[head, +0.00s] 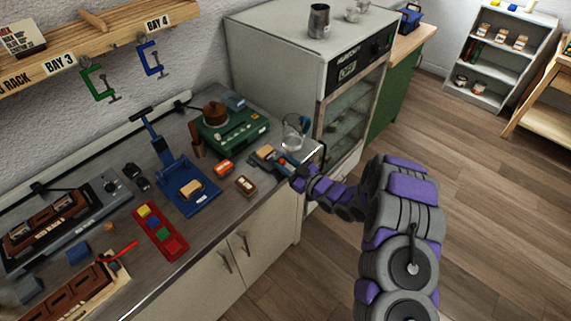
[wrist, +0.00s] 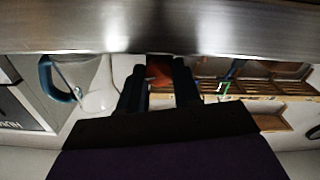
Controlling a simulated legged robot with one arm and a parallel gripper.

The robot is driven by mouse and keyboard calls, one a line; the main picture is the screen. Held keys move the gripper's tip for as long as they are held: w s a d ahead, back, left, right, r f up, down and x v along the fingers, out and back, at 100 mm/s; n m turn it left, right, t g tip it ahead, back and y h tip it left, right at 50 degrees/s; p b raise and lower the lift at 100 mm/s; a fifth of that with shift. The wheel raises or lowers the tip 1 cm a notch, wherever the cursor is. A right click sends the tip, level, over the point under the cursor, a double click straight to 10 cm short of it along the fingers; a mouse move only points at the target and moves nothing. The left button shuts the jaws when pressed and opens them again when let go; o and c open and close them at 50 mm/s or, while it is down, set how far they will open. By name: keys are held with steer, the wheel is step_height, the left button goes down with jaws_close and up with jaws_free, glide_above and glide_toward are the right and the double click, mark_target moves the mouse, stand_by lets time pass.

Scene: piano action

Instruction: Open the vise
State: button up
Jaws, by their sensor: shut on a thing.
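What looks like the vise (head: 266,156), a small tool with tan wooden and dark grey-blue parts, sits near the counter's right front corner in the head view. My gripper (head: 287,168) is at its right end, low over the counter edge, and hides part of it. In the wrist view my gripper (wrist: 158,90) shows two dark fingers with a narrow gap, and a reddish-orange patch shows between them. The fingers are shut on a part at the vise's right end. The exact part held is too small to make out.
A glass beaker (head: 295,132) with a blue handle stands close behind my gripper; it also shows in the wrist view (wrist: 95,85). A green device (head: 230,130), a blue press (head: 185,185) and small blocks lie to the left. A tall cabinet (head: 300,65) stands behind. Floor is open to the right.

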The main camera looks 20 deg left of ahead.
steer(key=c, duration=0.3)
steer(key=shift+c, duration=0.2)
steer(key=n, duration=0.3)
steer(key=shift+f, duration=0.1)
steer(key=n+b, duration=0.2)
steer(key=n, duration=0.1)
steer(key=shift+s+f+n, duration=0.1)
steer(key=shift+n, duration=0.2)
steer(key=n+b, duration=0.3)
steer(key=n, duration=0.1)
steer(key=shift+s+f+n, duration=0.1)
steer(key=shift+f+n, duration=0.05)
steer(key=shift+n, duration=0.15)
steer(key=n+b, duration=0.1)
steer(key=n, duration=0.1)
steer(key=shift+n, duration=1)
steer(key=shift+s+f+n, duration=0.1)
steer(key=shift+n, duration=0.2)
